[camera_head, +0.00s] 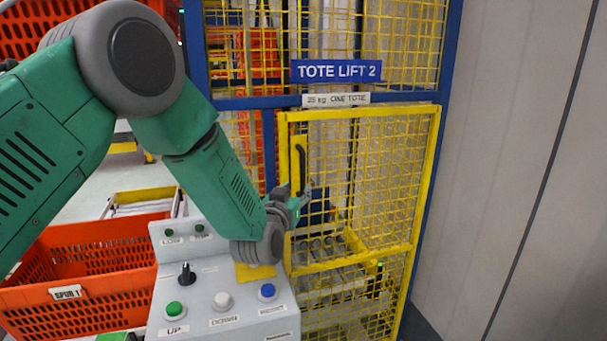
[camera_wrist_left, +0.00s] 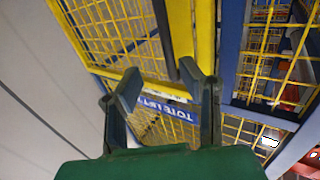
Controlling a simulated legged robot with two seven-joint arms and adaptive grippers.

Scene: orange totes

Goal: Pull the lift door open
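The lift door (camera_head: 432,165) is a yellow frame with yellow wire mesh, under the blue sign "TOTE LIFT 2" (camera_head: 336,71). It looks closed in its blue frame. Its black upright handle (camera_head: 300,168) is on the door's left side. My left gripper (camera_head: 295,199) is just below the handle, in front of the door's left edge. In the left wrist view the fingers of my left gripper (camera_wrist_left: 163,92) are apart with nothing between them. A dark bar, likely the handle (camera_wrist_left: 164,32), is beyond the fingertips. Contact is not visible. My right gripper is not in view.
A grey control panel (camera_head: 210,275) with a joystick and several buttons stands below my left forearm. An orange tote (camera_head: 100,270) is at its left. A plain light wall (camera_head: 510,150) is right of the lift. Grey floor shows behind my arm.

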